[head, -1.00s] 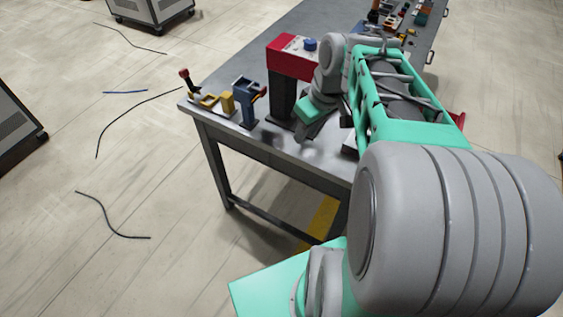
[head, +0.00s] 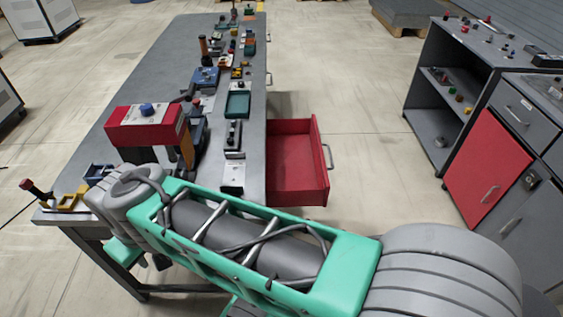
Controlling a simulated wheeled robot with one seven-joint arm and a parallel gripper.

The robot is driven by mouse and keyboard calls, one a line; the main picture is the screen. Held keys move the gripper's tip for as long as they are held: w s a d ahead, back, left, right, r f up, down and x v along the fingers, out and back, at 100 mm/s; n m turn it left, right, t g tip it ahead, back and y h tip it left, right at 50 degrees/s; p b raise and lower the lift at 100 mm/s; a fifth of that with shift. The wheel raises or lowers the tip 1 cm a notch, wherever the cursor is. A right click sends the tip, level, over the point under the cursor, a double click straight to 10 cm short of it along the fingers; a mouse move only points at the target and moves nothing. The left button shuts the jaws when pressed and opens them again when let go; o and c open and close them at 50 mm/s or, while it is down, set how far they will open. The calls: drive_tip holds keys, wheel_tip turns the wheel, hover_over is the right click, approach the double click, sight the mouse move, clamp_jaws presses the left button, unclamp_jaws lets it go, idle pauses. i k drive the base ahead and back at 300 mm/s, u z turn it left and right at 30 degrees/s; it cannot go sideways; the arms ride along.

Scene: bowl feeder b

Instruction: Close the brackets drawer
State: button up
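An open red drawer (head: 297,160) sticks out from the right side of the long grey workbench (head: 150,62). Its inside looks empty, and a metal handle (head: 327,157) is on its outer front. No label is readable, so I cannot tell whether it is the brackets drawer. My arm lies across the bottom of the head view, in front of the drawer's near side. My gripper (head: 150,258) is at the lower left, by the near end of the bench and well apart from the drawer. Its fingers are mostly hidden behind the arm.
A red box with a blue button (head: 148,112) stands on the bench among several small parts and trays. At the right are a grey shelf unit (head: 437,125) and a cabinet with a red door (head: 486,168). Floor between the drawer and cabinet is clear.

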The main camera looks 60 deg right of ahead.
sight(297, 176)
drive_tip(key=u, duration=1.7)
drive_tip(key=k, duration=1.7)
drive_tip(key=z, duration=2.65)
drive_tip(key=i, duration=0.5)
drive_tip(key=z, duration=0.4)
drive_tip(key=k, duration=1)
drive_tip(key=u, duration=0.7)
drive_tip(key=i, duration=0.7)
drive_tip(key=u, duration=0.45)
